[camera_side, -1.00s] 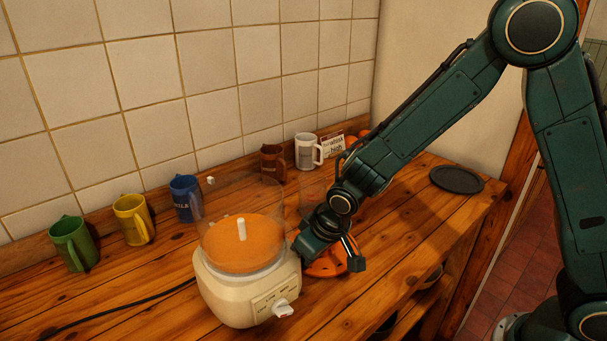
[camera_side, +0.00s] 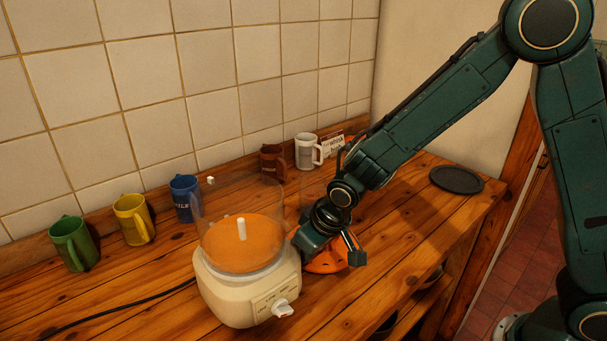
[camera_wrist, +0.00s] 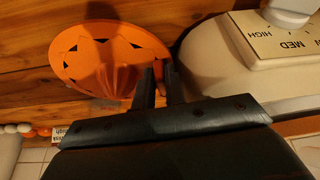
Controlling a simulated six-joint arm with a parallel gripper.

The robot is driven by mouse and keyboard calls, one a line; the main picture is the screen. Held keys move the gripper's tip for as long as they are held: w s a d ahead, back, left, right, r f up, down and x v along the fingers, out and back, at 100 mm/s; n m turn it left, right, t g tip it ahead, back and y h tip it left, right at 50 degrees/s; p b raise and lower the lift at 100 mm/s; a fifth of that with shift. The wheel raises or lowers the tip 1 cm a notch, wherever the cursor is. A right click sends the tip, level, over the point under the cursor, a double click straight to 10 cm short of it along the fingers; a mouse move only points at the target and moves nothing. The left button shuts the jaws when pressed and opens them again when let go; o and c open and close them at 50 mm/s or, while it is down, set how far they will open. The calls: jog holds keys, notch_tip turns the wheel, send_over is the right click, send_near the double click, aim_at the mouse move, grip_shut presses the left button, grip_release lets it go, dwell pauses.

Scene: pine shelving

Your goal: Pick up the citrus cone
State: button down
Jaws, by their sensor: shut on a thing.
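The citrus cone (camera_side: 325,264) is an orange, slotted disc with a ridged cone. In the side view it is at the right of the blender-like machine, partly hidden by my gripper (camera_side: 346,252). In the wrist view the citrus cone (camera_wrist: 82,62) fills the upper left, its ridged part against the fingers of my gripper (camera_wrist: 158,82). My gripper is shut on its edge side. The disc looks tilted; I cannot tell whether it still touches the counter.
The cream machine (camera_side: 240,295) with a clear bowl and orange disc stands close at left. Green (camera_side: 73,243), yellow (camera_side: 134,219), blue (camera_side: 186,198), brown (camera_side: 272,161) and white (camera_side: 308,151) mugs line the wall. A dark lid (camera_side: 456,180) lies at right. The front counter is clear.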

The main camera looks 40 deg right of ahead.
notch_tip(320, 180, up, 19)
dwell(0.5)
jog(key=shift+f, duration=0.1)
dwell(0.4)
